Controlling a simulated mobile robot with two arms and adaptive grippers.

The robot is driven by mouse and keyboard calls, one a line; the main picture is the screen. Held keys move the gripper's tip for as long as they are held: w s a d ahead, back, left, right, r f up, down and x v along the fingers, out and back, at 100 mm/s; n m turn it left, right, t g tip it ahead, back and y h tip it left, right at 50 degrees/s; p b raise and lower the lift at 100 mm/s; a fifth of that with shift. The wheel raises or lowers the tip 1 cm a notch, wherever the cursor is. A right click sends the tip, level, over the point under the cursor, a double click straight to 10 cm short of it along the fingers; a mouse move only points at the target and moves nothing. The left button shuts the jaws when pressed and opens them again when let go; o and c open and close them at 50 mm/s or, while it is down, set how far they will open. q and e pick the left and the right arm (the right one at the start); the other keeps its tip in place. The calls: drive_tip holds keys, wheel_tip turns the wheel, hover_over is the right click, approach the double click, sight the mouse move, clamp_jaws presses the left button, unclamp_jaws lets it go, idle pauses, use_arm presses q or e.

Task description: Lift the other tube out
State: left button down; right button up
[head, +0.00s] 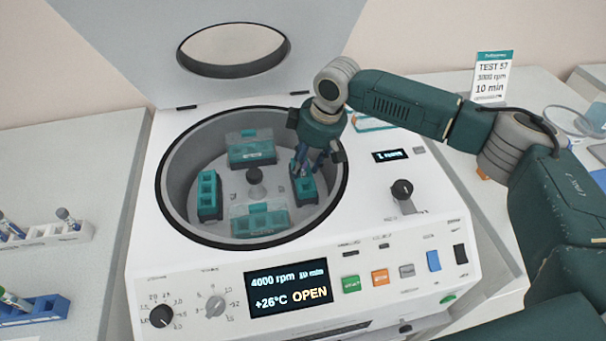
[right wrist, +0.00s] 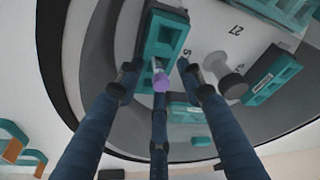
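The tube (right wrist: 160,80) shows a purple cap in the right wrist view, at a teal bucket (right wrist: 166,36) inside the centrifuge. My right gripper (head: 309,168) is over the right-hand bucket (head: 309,190) in the head view. In the right wrist view its fingers (right wrist: 157,74) are spread apart on the sides of the cap, with a gap on each side. The tube's lower part is hidden. I cannot make out the tube in the head view. My left gripper is out of view.
The centrifuge (head: 142,225) has its lid (head: 232,50) up and its display (head: 288,287) reads OPEN. Other teal buckets surround the rotor hub (head: 256,180). A white rack (head: 42,235) and a blue rack (head: 38,311) with tubes stand at left. The bowl's rim encloses the gripper.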

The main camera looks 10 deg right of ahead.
drive_tip(key=c, duration=0.9)
wheel_tip(320, 180, up, 10)
drive_tip(key=shift+r+b, duration=0.1)
drive_tip(key=shift+b, duration=0.55)
wheel_tip(320, 180, up, 5)
drive_tip(key=p, duration=0.6)
drive_tip(key=shift+s+f, duration=0.1)
drive_tip(key=shift+f, duration=0.2)
